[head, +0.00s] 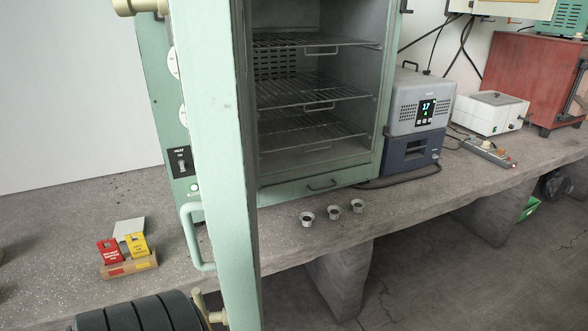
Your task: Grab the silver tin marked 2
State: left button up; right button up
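Three small silver tins stand in a row on the concrete bench near its front edge, below the open oven. They are the left tin (308,219), the middle tin (334,212) and the right tin (358,206). They look open at the top with dark insides. Their markings are too small to read, so I cannot tell which one is marked 2.
The green oven's door (222,150) stands open towards me, left of the tins. Wire shelves (312,90) show inside. A grey-blue device (415,125) stands right of the oven. Red and yellow packets (110,250) sit at left. Bench around the tins is clear.

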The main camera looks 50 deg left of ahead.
aim_at(333, 211)
jog(key=u, duration=0.4)
jog(key=i+l+u, duration=0.1)
jog(key=u, duration=0.25)
jog(key=l+u, duration=0.1)
jog(key=u, duration=0.3)
jog(key=l+u, duration=0.1)
jog(key=u, duration=0.3)
jog(key=i, duration=0.05)
